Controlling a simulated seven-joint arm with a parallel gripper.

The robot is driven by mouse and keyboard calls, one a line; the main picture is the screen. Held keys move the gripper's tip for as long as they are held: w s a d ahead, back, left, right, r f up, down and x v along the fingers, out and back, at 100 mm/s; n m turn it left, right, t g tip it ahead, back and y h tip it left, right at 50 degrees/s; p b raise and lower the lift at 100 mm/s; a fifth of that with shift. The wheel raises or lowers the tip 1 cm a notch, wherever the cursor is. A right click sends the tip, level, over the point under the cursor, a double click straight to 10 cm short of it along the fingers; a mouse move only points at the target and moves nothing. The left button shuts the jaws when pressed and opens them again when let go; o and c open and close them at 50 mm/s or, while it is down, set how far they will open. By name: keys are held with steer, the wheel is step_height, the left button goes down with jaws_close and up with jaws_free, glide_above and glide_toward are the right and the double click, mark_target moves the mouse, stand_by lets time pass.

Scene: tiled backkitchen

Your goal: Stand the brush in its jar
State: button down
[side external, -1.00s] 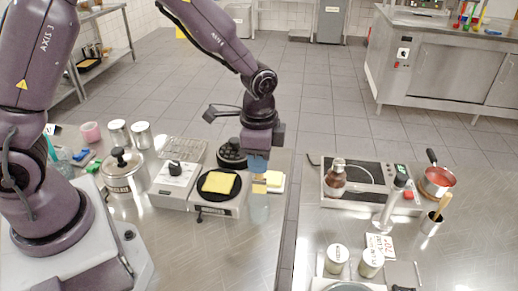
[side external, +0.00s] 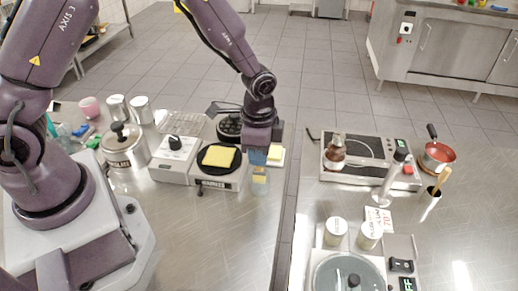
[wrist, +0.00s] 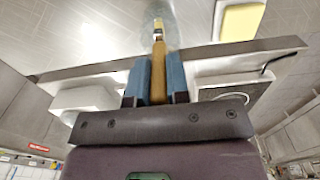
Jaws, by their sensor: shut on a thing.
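My gripper (side external: 258,158) points down over the left steel counter, its blue fingers shut on the brush (wrist: 158,72). In the wrist view the brush's tan handle runs between the fingers, its far end pointing away from me. A clear glass jar (side external: 260,187) stands on the counter straight below the gripper; it also shows faintly in the wrist view (wrist: 172,22). The brush's lower end (side external: 260,171) overlaps the jar's upper part in both views. The glass is faint, and I cannot tell how deep the brush is inside it.
A white dish with a yellow block (side external: 276,153) is just behind. A gap separates the right counter, which holds a hob (side external: 365,150) and a red-filled pot (side external: 438,155). The counter before the jar is clear.

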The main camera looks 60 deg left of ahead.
steer(key=c, duration=1)
jaws_free()
steer(key=shift+r, duration=0.1)
step_height(320, 180, up, 13)
steer(key=shift+f, duration=0.1)
steer(key=s+a+r+n+t, duration=0.1)
steer(key=s+r+n+t, duration=0.1)
steer(key=s+r+n, duration=0.1)
steer(key=s+a+r+n+t, duration=0.1)
steer(key=s+a+r+n, duration=0.1)
steer(key=s+r, duration=0.3)
steer(key=s+a+r+n+t, duration=0.2)
steer(key=s+r+n, duration=0.2)
steer(key=s, duration=0.5)
steer(key=shift+s+a+r+t, duration=0.1)
steer(key=shift+s+r+t, duration=0.15)
steer(key=shift+r+t, duration=0.1)
